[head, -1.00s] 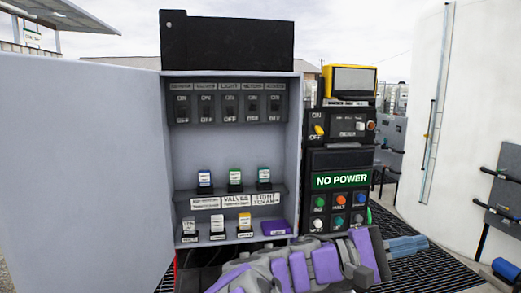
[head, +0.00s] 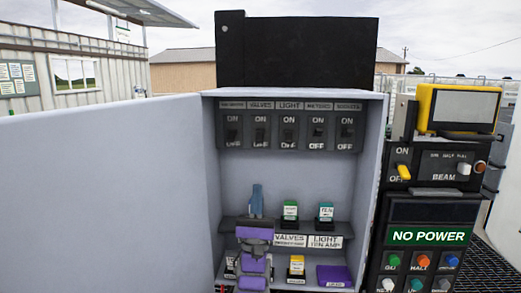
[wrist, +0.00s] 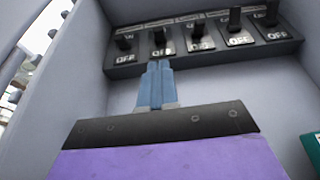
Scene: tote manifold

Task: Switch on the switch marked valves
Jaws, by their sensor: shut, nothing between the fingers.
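The valves switch (head: 260,132) is second from the left in the dark switch row at the top of the open cabinet. Its lever seems tilted down over its OFF label. In the wrist view the same switch (wrist: 161,43) shows just beyond my fingertips. My gripper (head: 257,187) is inside the cabinet, below the valves switch, with its blue fingers pointing up. The wrist view shows the fingers (wrist: 158,66) shut and empty, apart from the switch and roughly in line with it.
The open cabinet door (head: 110,200) fills the left. Small coloured fuses stand on the cabinet shelf, including a green one (head: 290,211). A purple block (head: 334,276) lies at the bottom right. A panel reading NO POWER (head: 428,236) stands to the right.

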